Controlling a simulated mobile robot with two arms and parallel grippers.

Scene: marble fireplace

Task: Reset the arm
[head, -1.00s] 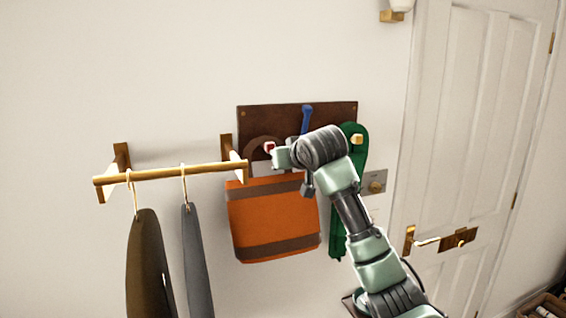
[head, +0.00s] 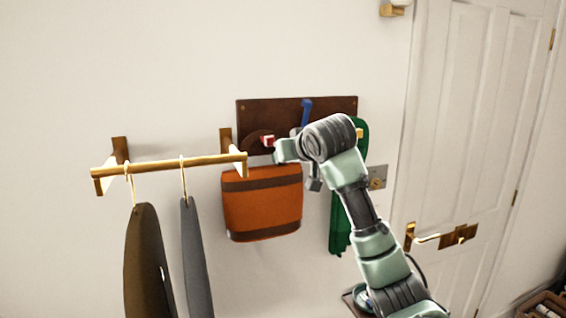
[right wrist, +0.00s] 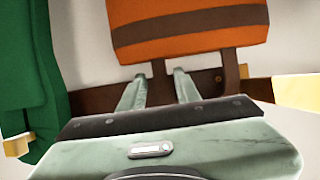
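My right arm reaches up to the wall rack in the head view, with its gripper (head: 284,150) just right of the strap of an orange bag (head: 262,203). The bag has dark brown bands and hangs below a peg with a red and white tip (head: 268,141). In the right wrist view my right gripper (right wrist: 158,76) has its two fingers spread. A brown strap of the bag (right wrist: 190,22) shows between them, with gaps at its sides. The wrist hides part of the rack in the head view. My left gripper is not in view.
The dark rack board (head: 255,112) also holds a blue item (head: 306,112) and a green item (head: 340,225). A brass rail (head: 165,164) with two hanging garments projects at left. A white door (head: 480,110) with a brass handle (head: 428,239) stands at right.

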